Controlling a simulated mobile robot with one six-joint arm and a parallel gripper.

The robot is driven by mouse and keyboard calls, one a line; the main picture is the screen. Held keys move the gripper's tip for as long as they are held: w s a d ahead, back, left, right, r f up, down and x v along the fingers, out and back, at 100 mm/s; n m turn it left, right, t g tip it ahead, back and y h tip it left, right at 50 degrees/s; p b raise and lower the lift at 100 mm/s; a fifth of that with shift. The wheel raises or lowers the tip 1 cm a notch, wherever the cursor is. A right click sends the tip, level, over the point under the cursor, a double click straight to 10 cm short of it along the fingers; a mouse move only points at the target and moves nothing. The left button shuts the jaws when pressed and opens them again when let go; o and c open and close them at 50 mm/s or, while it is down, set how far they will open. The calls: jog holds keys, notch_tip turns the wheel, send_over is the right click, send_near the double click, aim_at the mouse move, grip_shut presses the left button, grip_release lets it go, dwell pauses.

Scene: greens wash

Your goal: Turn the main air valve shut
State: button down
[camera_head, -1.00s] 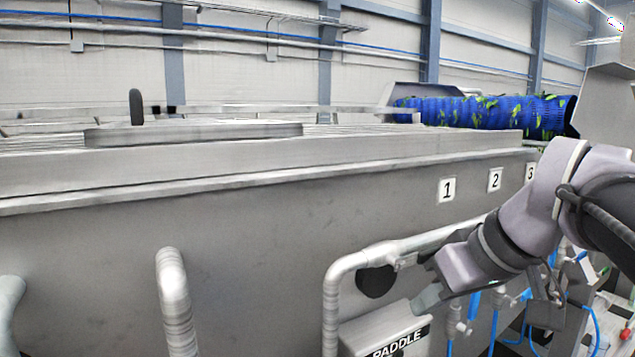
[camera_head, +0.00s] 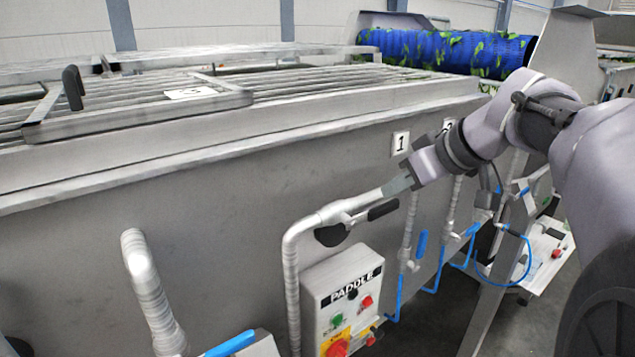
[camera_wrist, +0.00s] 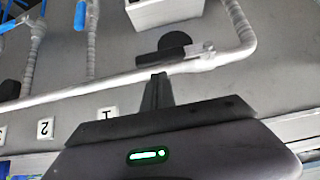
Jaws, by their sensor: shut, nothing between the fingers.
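The valve with a black lever (camera_head: 382,210) sits on the grey horizontal air pipe (camera_head: 360,201), near the pipe's left bend. The lever lies roughly along the pipe, on its lower side. A dark round part (camera_head: 331,236) hangs beside it. In the wrist view the black lever (camera_wrist: 148,58) and the round part (camera_wrist: 174,41) show just beyond the pipe. My gripper (camera_head: 397,187) is shut and empty, at the pipe's upper edge near the lever's free end. In the wrist view its fingertips (camera_wrist: 157,78) overlap the pipe's edge; I cannot tell whether they touch it.
The PADDLE control box (camera_head: 345,295) stands below the pipe. Branch pipes with blue-handled valves (camera_head: 421,244) drop to its right. The tank wall (camera_head: 240,220) is close behind. A thick pipe (camera_head: 150,290) rises at the left.

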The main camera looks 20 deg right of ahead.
jog(key=shift+s+d+f, duration=0.1)
jog(key=shift+d+f, duration=0.05)
jog(key=shift+f, duration=0.55)
jog(key=shift+f, duration=0.1)
